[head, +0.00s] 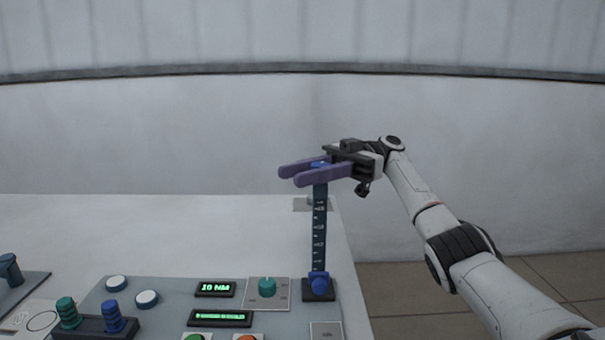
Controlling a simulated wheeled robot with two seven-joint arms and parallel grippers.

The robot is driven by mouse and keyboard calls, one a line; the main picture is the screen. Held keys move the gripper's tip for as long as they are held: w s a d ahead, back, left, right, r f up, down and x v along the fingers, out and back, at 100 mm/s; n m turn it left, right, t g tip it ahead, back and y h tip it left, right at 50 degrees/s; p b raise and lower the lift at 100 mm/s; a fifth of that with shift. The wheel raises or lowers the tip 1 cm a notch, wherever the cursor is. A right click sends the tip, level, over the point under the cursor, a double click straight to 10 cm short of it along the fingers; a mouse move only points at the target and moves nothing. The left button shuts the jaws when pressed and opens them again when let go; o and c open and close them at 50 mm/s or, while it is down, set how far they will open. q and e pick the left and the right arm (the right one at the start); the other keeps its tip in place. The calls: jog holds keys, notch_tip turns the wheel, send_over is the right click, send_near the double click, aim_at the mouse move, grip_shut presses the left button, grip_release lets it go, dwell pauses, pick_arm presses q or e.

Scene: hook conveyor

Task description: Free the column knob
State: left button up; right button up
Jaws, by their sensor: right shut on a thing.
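A dark upright column (319,230) with white scale marks stands at the right end of the grey control panel. A blue knob (319,284) sits low on it, at its square dark base. A small blue part (321,164) shows at the column's top, between the purple fingers of my right gripper (289,176). The right gripper is shut on this top part, and its fingertips reach past the column to the left. The near finger hides most of the column's top. The low blue knob is clear of the gripper. My left gripper is not in view.
The panel (160,315) carries a teal knob (267,287), two lit green displays (215,289) and white round buttons (116,283). Green and blue ribbed pegs (111,316) stand at the left. The pale tabletop (150,235) behind the panel is largely bare.

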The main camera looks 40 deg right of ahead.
jog(key=shift+r, duration=0.1)
jog(key=o, duration=1)
notch_tip(320, 180, up, 10)
jog(key=shift+f+p, duration=0.1)
jog(key=shift+p, duration=0.7)
